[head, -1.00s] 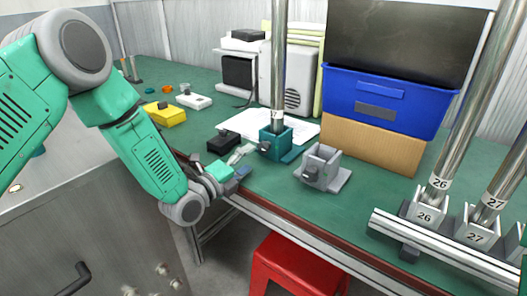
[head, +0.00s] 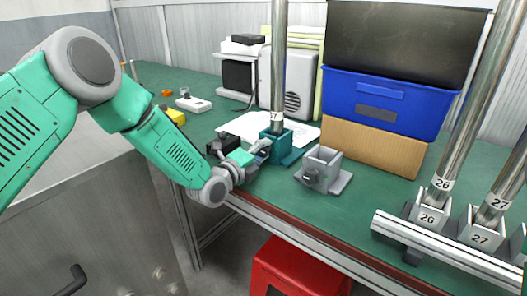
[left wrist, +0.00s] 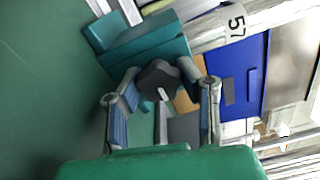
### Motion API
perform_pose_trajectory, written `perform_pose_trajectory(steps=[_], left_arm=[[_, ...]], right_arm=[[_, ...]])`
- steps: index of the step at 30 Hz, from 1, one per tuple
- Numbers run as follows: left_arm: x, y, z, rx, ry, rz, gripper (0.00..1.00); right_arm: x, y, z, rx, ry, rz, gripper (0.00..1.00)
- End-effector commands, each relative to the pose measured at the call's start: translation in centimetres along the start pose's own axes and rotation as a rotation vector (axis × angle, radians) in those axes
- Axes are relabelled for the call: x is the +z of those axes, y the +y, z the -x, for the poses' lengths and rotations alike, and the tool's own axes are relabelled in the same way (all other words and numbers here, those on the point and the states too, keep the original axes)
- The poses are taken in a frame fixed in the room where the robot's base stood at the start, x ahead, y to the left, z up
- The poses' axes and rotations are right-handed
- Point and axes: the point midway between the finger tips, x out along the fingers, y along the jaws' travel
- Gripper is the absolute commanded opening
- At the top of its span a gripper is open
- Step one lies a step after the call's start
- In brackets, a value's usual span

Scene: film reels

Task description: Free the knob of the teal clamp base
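The teal clamp base (head: 289,154) stands on the green table with an upright metal tube (head: 279,65) in it. In the left wrist view the base (left wrist: 150,40) shows sideways, with its dark knob (left wrist: 160,82) facing me. My left gripper (head: 262,149) is at the knob side of the base. In the left wrist view its two fingers (left wrist: 160,72) stand apart, one on each side of the knob. They look open, with small gaps at the knob; contact is hard to tell. In the head view the gripper hides the knob. My right gripper is not in view.
A grey clamp base (head: 323,166) stands empty, close right of the teal one. A black block (head: 222,147) is beside my left gripper. A blue bin (head: 385,103) on a cardboard box (head: 372,147) stands behind. A rack (head: 440,245) holds tubes at right.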

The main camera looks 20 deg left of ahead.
Motion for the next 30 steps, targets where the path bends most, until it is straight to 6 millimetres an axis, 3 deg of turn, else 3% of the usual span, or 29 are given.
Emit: perform_pose_trajectory(steps=[11,30], left_arm=[[-0.1,0.3,0.1,0.007,0.002,0.058,0.02],[-0.1,0.4,0.2,0.011,0.001,0.494,0.02]], right_arm=[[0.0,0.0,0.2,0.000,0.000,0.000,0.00],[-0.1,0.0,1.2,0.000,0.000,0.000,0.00]])
